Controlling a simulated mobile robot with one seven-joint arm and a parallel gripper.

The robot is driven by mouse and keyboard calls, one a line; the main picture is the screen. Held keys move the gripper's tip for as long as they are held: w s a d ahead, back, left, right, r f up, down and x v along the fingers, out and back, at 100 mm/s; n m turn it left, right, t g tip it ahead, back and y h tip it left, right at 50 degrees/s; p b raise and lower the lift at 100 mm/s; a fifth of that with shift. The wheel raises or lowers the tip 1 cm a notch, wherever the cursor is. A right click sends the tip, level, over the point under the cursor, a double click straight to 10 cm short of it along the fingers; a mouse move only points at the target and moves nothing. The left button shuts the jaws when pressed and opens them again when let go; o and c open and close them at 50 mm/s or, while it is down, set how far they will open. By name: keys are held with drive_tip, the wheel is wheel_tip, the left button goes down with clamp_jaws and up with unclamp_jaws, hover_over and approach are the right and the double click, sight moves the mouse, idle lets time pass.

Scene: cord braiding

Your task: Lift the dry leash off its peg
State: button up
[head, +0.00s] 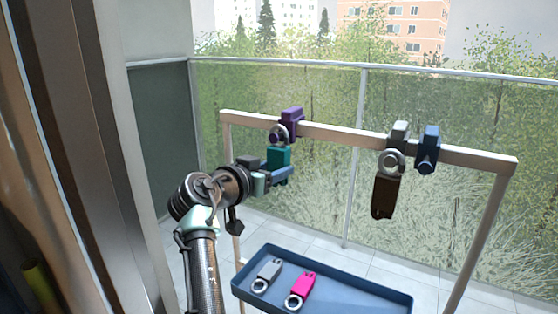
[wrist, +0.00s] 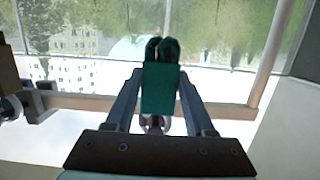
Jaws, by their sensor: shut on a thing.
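A teal leash (head: 279,157) hangs at the left of the wooden rack, its metal ring (head: 275,134) at the purple peg (head: 292,120). The ring seems to be still around the peg's end; its exact seat is partly hidden. My gripper (head: 277,174) is shut on the teal leash's body, just below the ring. In the wrist view the teal leash (wrist: 160,92) stands between my two fingers, with a bit of the ring and purple peg showing below it. A brown leash (head: 385,195) hangs by its ring from a grey-green peg (head: 400,133). I cannot tell which leash is dry.
A navy peg (head: 428,148) at the right of the rack bar (head: 340,134) is empty. A blue tray (head: 360,289) below holds a grey leash (head: 270,271) and a pink leash (head: 302,287) at its left; its right part is bare. A glass railing stands behind.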

drive_tip(key=shift+r, duration=0.15)
drive_tip(key=shift+f+p+v, duration=0.2)
drive_tip(key=shift+v, duration=0.75)
drive_tip(key=shift+f+p+v, duration=0.2)
drive_tip(key=shift+v, duration=0.75)
drive_tip(key=shift+f+p+v, duration=0.2)
drive_tip(key=shift+v, duration=0.75)
drive_tip(key=shift+s, duration=0.1)
